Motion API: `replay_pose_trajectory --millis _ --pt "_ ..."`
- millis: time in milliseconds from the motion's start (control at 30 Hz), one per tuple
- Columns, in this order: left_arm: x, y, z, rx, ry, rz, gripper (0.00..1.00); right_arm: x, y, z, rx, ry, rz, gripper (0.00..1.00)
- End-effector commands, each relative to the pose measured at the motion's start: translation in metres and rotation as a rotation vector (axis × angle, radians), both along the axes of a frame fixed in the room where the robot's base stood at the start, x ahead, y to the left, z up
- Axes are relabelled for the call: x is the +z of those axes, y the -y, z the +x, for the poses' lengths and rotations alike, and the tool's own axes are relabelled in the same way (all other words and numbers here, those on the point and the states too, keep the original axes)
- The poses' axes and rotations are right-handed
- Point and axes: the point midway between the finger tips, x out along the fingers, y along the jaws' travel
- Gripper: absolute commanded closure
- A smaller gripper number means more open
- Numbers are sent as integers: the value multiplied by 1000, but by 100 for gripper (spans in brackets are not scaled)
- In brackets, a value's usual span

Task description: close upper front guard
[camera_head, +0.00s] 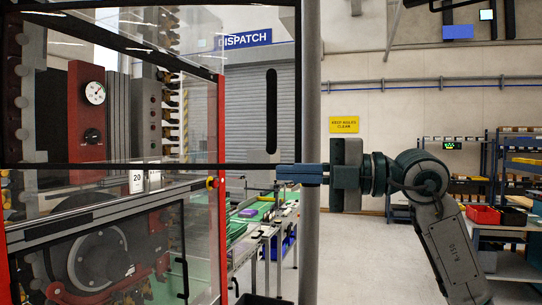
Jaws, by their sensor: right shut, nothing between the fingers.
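The upper front guard is a clear panel in a black frame (120,166). It spans the upper left of the head view, and its right part reaches out past the red machine post (221,130) towards the grey pole, so it stands open. A long black handle (271,112) is upright near its right edge. My right gripper (282,173) comes in from the right, shut and empty, with its fingers pointing left. Its fingertips are at the guard's lower right corner; I cannot tell whether they touch it. My left gripper is not in view.
A lower guard (100,215) with a black handle (182,275) fronts the machine below. A grey vertical pole (309,240) passes behind my right fingers. Conveyor tables (262,232) stand behind. Floor at the right middle is clear.

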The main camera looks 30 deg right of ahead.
Motion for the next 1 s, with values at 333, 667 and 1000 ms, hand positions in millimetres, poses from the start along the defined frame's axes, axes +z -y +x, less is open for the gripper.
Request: replay_pose_trajectory --millis 333,667,1000 --pt "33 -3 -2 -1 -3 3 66 4 -24 31 -1 -5 3 100" --pt "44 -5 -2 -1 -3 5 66 0 -9 59 0 -1 1 100" --pt "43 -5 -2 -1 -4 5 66 0 -8 59 0 0 0 100"
